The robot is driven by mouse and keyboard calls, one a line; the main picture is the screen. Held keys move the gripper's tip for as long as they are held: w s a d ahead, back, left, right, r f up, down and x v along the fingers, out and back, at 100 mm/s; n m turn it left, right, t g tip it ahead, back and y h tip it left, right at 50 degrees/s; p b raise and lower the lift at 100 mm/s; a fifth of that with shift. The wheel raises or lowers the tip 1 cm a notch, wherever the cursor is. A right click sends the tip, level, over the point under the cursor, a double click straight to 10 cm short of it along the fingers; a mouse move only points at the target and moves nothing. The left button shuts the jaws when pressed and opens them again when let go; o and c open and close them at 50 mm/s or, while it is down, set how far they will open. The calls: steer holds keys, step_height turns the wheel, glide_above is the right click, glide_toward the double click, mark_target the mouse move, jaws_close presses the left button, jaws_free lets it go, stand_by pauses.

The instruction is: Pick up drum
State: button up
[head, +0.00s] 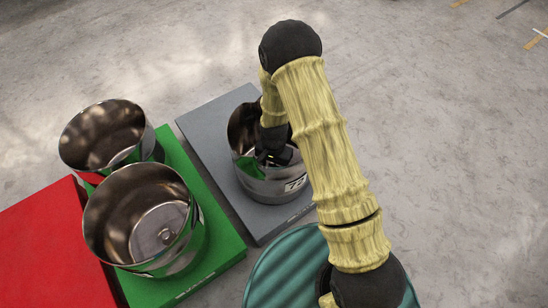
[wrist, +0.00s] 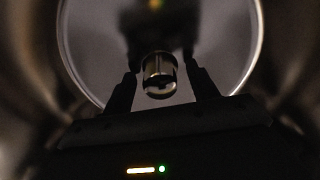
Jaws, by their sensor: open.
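A shiny metal drum (head: 262,184), open at the top with a pale label on its side, stands upright on the grey platform. My gripper (head: 272,156) reaches down inside this drum, its fingers partly hidden by the arm and the wall. In the wrist view my gripper (wrist: 161,76) is open, with its two dark fingers on either side of a small metal knob (wrist: 158,88) on the drum's floor. I cannot tell whether the fingers touch it. Two similar open drums stand at the left, a front one (head: 190,245) and a rear one (head: 150,142).
The grey platform (head: 205,125) lies beside a green platform (head: 222,225), which carries the front left drum. A red platform (head: 50,250) is at the far left. The concrete floor (head: 450,130) is clear at the right and back.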

stand_by(0.3)
jaws_close()
steer(key=shift+r, duration=0.1)
step_height(320, 180, up, 10)
steer(key=p, duration=0.6)
steer(key=shift+p, duration=0.35)
stand_by(0.4)
